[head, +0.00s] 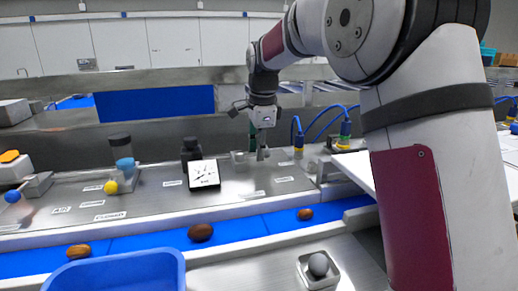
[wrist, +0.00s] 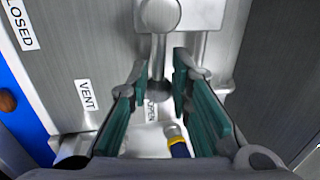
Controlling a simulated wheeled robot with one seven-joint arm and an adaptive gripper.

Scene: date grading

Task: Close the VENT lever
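In the wrist view, a grey metal lever with a round knob (wrist: 160,14) runs down the picture on a pale plate. The VENT label (wrist: 86,95) is left of it, a CLOSED label (wrist: 20,24) is at the upper left, and an OPEN label (wrist: 152,110) shows between my fingers. My gripper (wrist: 160,66) is open, its teal fingers on either side of the lever's shaft below the knob. I cannot tell whether they touch it. In the head view my gripper (head: 258,150) points down over the metal panel; its fingers partly hide the lever.
A blue belt (head: 150,240) carrying brown dates (head: 200,232) runs in front of the panel. A small gauge (head: 204,174) stands to the left. Blue cables and yellow-blue connectors (head: 298,142) are close on the right. A blue tray (head: 120,270) is at the front left.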

